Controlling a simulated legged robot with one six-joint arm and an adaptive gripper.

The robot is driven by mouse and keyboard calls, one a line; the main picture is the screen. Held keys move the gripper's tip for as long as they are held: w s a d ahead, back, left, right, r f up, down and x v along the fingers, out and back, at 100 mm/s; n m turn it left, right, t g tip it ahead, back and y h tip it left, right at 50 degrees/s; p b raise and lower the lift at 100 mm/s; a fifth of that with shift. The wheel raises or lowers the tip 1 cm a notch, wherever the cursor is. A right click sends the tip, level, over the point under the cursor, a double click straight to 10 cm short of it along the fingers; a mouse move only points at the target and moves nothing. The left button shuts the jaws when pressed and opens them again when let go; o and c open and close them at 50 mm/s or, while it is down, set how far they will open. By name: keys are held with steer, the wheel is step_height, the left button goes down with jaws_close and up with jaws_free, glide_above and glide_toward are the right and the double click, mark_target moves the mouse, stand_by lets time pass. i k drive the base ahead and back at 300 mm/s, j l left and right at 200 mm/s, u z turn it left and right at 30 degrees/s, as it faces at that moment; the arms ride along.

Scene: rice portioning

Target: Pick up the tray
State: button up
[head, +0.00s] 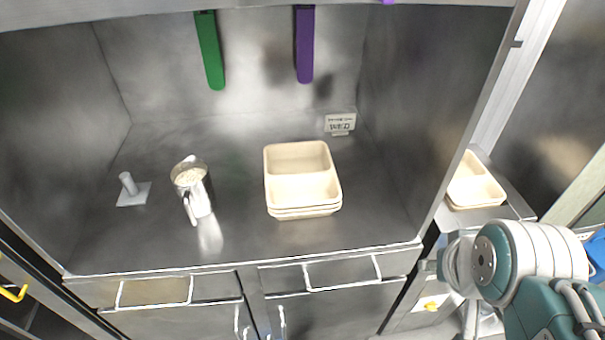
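A small stack of beige trays (304,210) sits on the metal counter, right of its middle. The top tray is empty, with a divider across it. More beige trays (475,203) sit on a lower metal surface at the right, beyond the cabinet wall; the top one looks empty. My arm shows at the lower right, below those right-hand trays and apart from the counter stack. Its gripper cannot be made out, so I cannot see its fingers or anything in them.
A metal cup (201,199) with pale grains stands left of the counter stack. A grey post on a square base (134,192) is farther left. Green (210,50) and purple (305,45) strips hang above. The cabinet wall separates the counter from the right-hand trays.

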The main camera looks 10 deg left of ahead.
mark_target(471, 184)
steer(key=i+l, duration=0.1)
steer(key=l, duration=0.6)
steer(key=i+l+u, duration=0.1)
steer(key=l, duration=0.55)
steer(key=i+l, duration=0.15)
steer(key=l, duration=0.55)
steer(key=u, duration=0.05)
